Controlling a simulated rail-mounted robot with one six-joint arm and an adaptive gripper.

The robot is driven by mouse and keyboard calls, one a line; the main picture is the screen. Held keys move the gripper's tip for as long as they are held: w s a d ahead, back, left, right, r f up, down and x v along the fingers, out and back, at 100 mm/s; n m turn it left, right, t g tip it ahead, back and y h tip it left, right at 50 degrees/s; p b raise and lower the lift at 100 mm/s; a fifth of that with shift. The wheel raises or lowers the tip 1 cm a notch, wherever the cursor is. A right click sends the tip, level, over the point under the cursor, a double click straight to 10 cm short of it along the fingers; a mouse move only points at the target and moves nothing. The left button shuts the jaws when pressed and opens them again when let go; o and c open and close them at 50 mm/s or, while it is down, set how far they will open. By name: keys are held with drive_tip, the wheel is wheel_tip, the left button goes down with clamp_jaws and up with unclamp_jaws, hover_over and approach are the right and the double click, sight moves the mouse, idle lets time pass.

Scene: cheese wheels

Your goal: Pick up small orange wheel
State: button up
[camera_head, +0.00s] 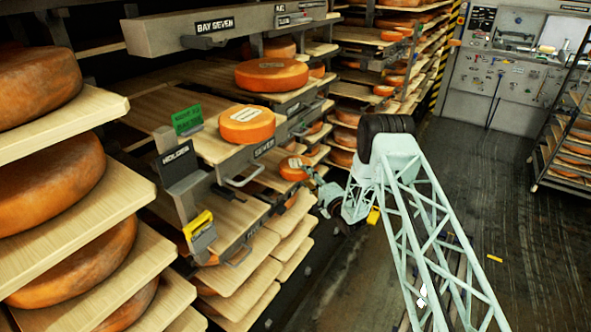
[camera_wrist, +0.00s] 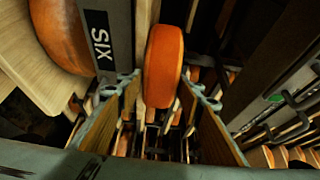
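The small orange wheel (camera_head: 293,168) has a pale label on top and sits at the edge of the shelving in the head view, beyond the bay seven shelf. My gripper (camera_head: 322,190) is right beside it, coming from the aisle side. In the wrist view the orange wheel (camera_wrist: 163,65) shows edge-on, between the tips of my gripper (camera_wrist: 160,92). The two fingers stand apart with tan inner pads, and narrow gaps show beside the wheel. I see no clear contact. What lies under the wheel is hard to see.
A larger labelled wheel (camera_head: 247,125) sits on the bay seven board, with another wheel (camera_head: 272,75) behind it. The aisle floor (camera_head: 520,240) at right is mostly clear.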

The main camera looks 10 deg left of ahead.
drive_tip(key=c, duration=0.8)
drive_tip(key=shift+r, duration=0.15)
drive_tip(key=shift+c, duration=0.5)
drive_tip(key=shift+w+r, duration=0.1)
drive_tip(key=shift+r, duration=0.05)
drive_tip(key=shift+r, duration=1.75)
drive_tip(key=s+d, duration=0.1)
drive_tip(key=s, duration=0.6)
drive_tip(key=s+d+r+p, duration=0.1)
drive_tip(key=s+d, duration=0.1)
drive_tip(key=s, duration=0.6)
drive_tip(key=shift+s+d, duration=0.25)
drive_tip(key=shift+s, duration=0.05)
drive_tip(key=shift+r, duration=0.1)
